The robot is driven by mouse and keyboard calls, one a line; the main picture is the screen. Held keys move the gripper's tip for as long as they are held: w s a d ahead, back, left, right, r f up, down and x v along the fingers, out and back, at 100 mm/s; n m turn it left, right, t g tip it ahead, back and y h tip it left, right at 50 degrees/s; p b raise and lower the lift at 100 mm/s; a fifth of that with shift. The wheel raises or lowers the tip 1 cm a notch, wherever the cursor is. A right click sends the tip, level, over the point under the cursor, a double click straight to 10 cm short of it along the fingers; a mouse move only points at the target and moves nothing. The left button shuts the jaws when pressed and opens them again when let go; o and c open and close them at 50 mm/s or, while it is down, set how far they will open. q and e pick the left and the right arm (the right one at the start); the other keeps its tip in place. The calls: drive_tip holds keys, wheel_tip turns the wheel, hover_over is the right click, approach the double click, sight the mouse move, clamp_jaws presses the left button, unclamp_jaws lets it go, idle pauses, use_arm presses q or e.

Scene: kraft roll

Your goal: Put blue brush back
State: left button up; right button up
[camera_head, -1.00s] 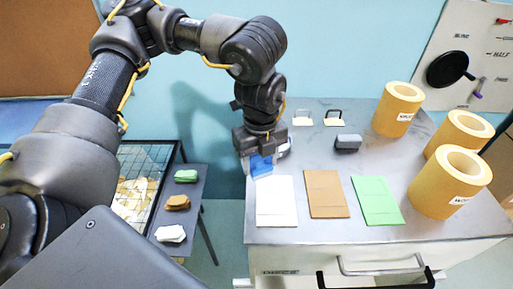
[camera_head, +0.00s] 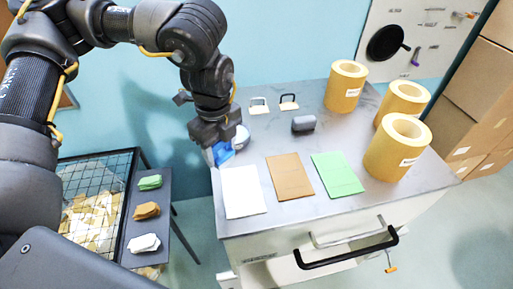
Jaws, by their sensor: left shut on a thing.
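I cannot tell whether the brush touches the top. A small white rounded thing (camera_head: 241,138) shows just right of the gripper, partly hidden. Two small pale pieces with wire-like handles, one white-handled (camera_head: 259,106) and one black-handled (camera_head: 288,103), sit near the back edge. My right gripper is not in view.
A dark grey block (camera_head: 303,123) lies mid-top. White (camera_head: 243,191), brown (camera_head: 290,177) and green (camera_head: 338,175) sheets lie along the front. Several yellow rolls, one nearest (camera_head: 397,148), stand at right. A narrow shelf (camera_head: 133,228) with paper stacks and a wire-mesh bin (camera_head: 95,198) are left.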

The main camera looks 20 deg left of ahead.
use_arm(q)
drive_tip(key=n, duration=0.2)
drive_tip(key=w+n, duration=0.1)
drive_tip(key=n, duration=0.2)
drive_tip(key=shift+w+r+n+b, duration=0.15)
drive_tip(key=shift+r+n+b, duration=0.1)
drive_tip(key=shift+n+b, duration=0.15)
drive_tip(key=n, duration=0.3)
drive_tip(key=shift+w+r, duration=0.2)
drive_tip(key=shift+w, duration=0.1)
drive_tip(key=n, duration=0.3)
drive_tip(key=w+r+n, duration=0.1)
drive_tip(key=n, duration=0.2)
drive_tip(key=w+n+b, duration=0.1)
drive_tip(key=n, duration=0.3)
drive_tip(key=shift+a+r, duration=0.3)
drive_tip(key=shift+a, duration=0.1)
